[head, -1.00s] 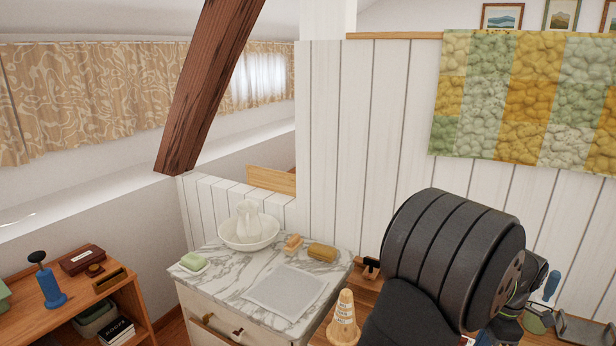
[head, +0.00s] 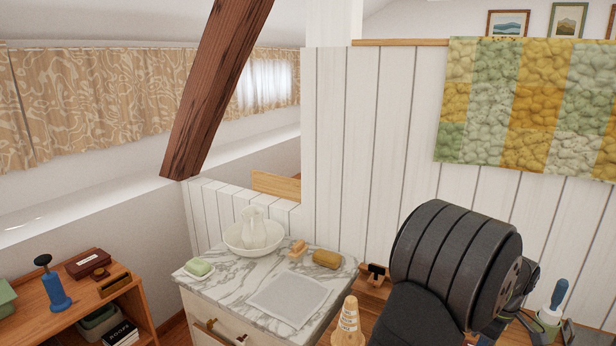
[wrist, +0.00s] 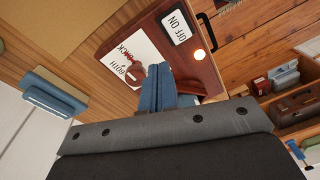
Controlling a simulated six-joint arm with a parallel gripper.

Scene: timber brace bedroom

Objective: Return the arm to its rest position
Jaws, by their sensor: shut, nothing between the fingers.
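My arm (head: 455,260) fills the lower right of the head view as a thick black ribbed link. The gripper end is not clearly visible there. In the wrist view my gripper (wrist: 172,85) shows as blue fingers closed together with nothing between them. The fingers overlap a dark red board (wrist: 205,65) in the picture; I cannot tell how far above it they are. The board carries a white card with writing (wrist: 128,68), an OFF/ON label (wrist: 177,27) and a lit round spot (wrist: 199,55).
A marble-topped washstand (head: 225,282) holds a basin with a jug, soap, a brush and a grey cloth. A cream cone (head: 348,322) stands close beside my arm. A wooden shelf (head: 30,320) is at left. A slanted beam (head: 215,90) hangs overhead. A blue-handled tool (head: 558,295) stands at right.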

